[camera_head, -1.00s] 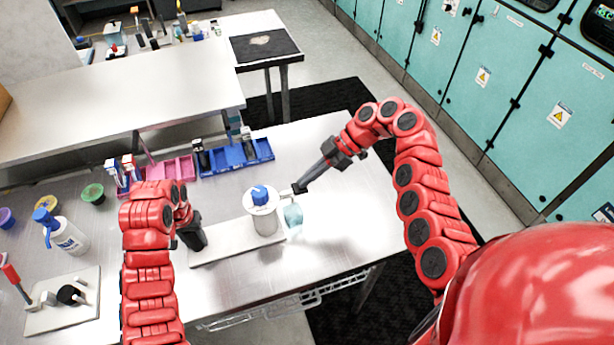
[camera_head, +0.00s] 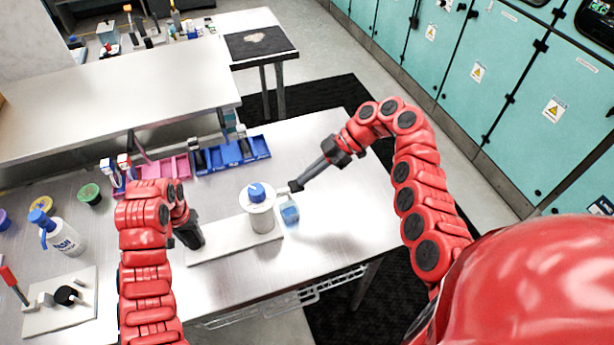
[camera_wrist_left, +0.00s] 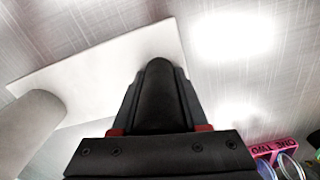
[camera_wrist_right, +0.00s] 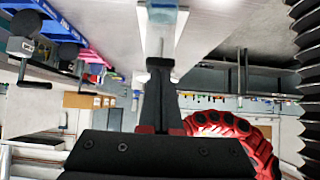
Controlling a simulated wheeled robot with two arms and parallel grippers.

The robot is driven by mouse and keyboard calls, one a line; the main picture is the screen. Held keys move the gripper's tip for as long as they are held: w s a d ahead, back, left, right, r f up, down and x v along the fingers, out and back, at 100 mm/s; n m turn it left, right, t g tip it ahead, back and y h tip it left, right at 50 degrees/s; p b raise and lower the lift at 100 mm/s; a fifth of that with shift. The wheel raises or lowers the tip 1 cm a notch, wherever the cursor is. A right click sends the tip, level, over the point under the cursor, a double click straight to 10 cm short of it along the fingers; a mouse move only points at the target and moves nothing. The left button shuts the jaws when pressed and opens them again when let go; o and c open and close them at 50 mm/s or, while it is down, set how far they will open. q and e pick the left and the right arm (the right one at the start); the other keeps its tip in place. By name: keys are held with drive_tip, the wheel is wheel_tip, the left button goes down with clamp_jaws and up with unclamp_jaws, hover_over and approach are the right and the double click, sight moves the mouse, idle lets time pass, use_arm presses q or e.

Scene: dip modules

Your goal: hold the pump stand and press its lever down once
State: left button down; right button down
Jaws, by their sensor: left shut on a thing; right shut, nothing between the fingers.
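The pump stand is a long white base plate (camera_head: 222,243) with a white cylinder (camera_head: 262,217) and blue top (camera_head: 257,192) near its right end. My left gripper (camera_head: 194,238) is shut on the base plate's left end. In the left wrist view, its fingers (camera_wrist_left: 158,75) cover the gripped edge. A short pale lever (camera_head: 283,191) sticks out to the right of the cylinder. My right gripper (camera_head: 293,187) is shut and empty, at the lever's outer end; I cannot tell whether they touch. A small clear cup (camera_head: 289,214) with blue in it stands below the lever.
A white bottle with a blue pump (camera_head: 64,238) and another white plate (camera_head: 62,305) with a red-handled lever are at the left. Pink (camera_head: 165,167) and blue (camera_head: 232,158) bins line the back. The table is clear right of the cup.

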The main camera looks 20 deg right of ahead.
drive_tip(key=shift+r, duration=0.1)
use_arm(q)
drive_tip(key=shift+w, duration=0.1)
use_arm(e)
drive_tip(key=a+r+v, duration=0.2)
drive_tip(key=v, duration=1)
drive_tip(key=shift+d+r, duration=0.35)
use_arm(q)
drive_tip(key=shift+c, duration=1.7)
unclamp_jaws()
drive_tip(key=shift+r, duration=0.1)
use_arm(e)
drive_tip(key=shift+r, duration=0.1)
